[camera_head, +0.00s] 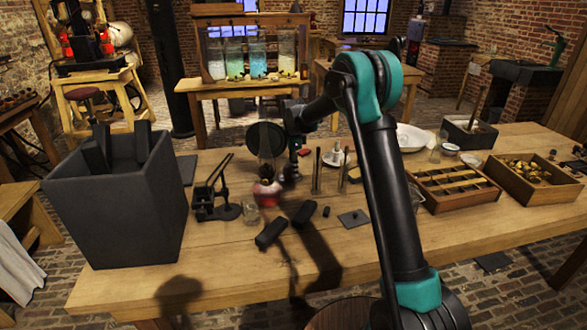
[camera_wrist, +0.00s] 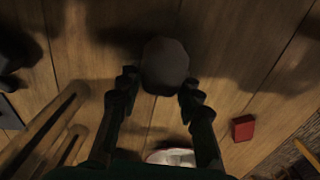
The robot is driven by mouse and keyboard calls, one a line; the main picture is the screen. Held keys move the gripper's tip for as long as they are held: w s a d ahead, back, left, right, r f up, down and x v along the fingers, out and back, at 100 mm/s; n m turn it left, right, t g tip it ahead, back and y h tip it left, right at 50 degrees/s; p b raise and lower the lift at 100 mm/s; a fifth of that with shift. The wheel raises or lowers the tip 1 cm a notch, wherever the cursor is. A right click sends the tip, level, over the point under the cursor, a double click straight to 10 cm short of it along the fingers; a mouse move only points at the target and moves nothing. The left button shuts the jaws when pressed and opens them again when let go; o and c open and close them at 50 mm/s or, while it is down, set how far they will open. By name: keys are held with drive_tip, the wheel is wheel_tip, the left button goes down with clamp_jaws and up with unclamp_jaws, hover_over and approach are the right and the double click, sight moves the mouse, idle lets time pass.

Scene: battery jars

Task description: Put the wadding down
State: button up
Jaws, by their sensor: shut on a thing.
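My gripper (camera_wrist: 160,84) points at the wooden table top, with one dark finger on each side of a dark grey rounded lump (camera_wrist: 165,62). It is shut on this lump, which looks like the wadding, though shade hides its texture. In the head view my wrist is over the middle of the table, left of my forearm. The lump cannot be made out clearly there. Its height above the table is hard to judge.
A big grey bin (camera_head: 113,215) stands at the left table edge. A black lever press (camera_head: 218,196), dark blocks (camera_head: 271,233) and a flat dark plate (camera_head: 354,218) lie near my wrist. Wooden trays (camera_head: 447,187) fill the right. The front table strip is bare.

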drive_tip(key=o, duration=1.2)
drive_tip(key=shift+f, duration=0.1)
drive_tip(key=shift+o, duration=0.2)
wheel_tip(320, 180, up, 12)
